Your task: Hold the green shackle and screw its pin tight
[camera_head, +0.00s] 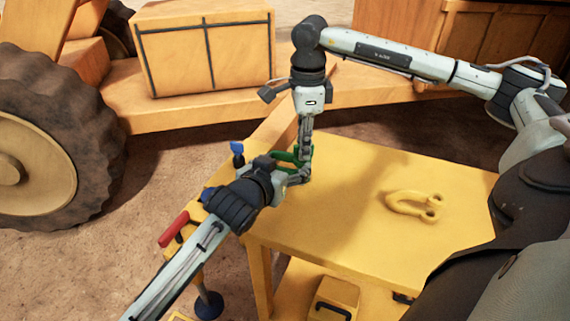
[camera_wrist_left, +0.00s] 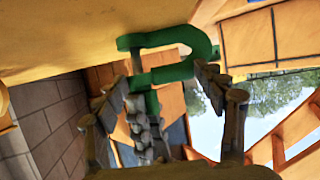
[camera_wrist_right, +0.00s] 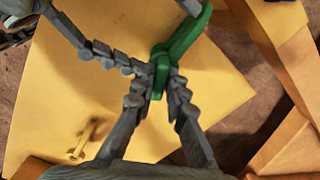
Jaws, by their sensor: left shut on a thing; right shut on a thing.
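The green shackle (camera_head: 288,157) is at the table's far left corner, its bow clear in the left wrist view (camera_wrist_left: 205,42). My left gripper (camera_head: 297,177) is shut on the shackle body, one finger on each side in the left wrist view. My right gripper (camera_head: 304,152) comes down from above and is shut on the shackle's green pin (camera_wrist_right: 158,78), between its fingertips in the right wrist view. The left fingers come close beside the right ones. How far the pin is screwed in is hidden by the fingers.
A yellow shackle (camera_head: 411,204) lies on the yellow table (camera_head: 350,175), whose middle is otherwise clear. Red (camera_head: 173,230) and blue-handled (camera_head: 237,149) items stand at the table's left edge. A large wheel (camera_head: 60,150) and orange machine stand behind.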

